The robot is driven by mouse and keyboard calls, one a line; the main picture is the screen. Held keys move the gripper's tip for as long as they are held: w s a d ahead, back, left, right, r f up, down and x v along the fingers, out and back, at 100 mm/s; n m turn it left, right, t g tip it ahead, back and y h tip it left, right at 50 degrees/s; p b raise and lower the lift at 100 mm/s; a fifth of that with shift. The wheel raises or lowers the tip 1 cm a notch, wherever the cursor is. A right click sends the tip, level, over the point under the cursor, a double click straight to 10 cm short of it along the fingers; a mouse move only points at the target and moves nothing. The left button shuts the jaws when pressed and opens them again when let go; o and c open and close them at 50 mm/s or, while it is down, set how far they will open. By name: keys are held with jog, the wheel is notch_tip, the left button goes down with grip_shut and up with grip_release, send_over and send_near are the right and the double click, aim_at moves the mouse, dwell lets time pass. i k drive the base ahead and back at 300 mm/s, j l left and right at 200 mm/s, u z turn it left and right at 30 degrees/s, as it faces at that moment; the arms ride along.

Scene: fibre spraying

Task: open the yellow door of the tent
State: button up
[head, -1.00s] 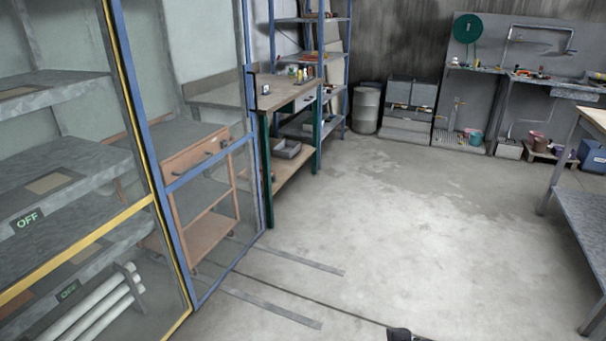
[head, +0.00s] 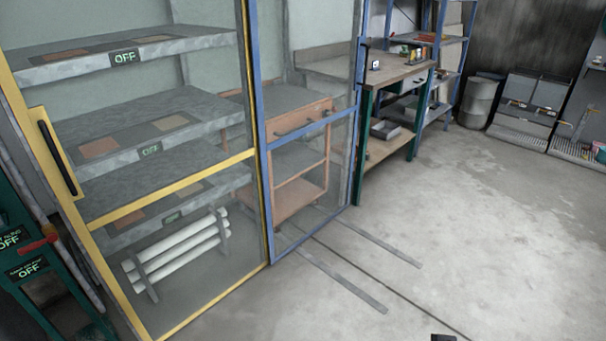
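The yellow-framed door (head: 170,190) of the tent fills the left of the head view. It has clear panels and looks shut, its right edge meeting the blue-framed door (head: 257,100). A black bar handle (head: 57,157) is on a yellow plate at the door's left side. My gripper's fingers are not in view. Only a small dark piece shows at the bottom edge, which may be part of my arm.
Behind the panels are grey shelves (head: 150,110) with OFF signs, white tubes (head: 180,250) and an orange cart (head: 300,195). A green frame with a red lever (head: 38,244) stands at far left. A workbench (head: 395,75) stands beyond the tent. The floor (head: 480,230) at right is clear.

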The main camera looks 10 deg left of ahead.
aim_at(30, 120)
jog(key=u, duration=1.45)
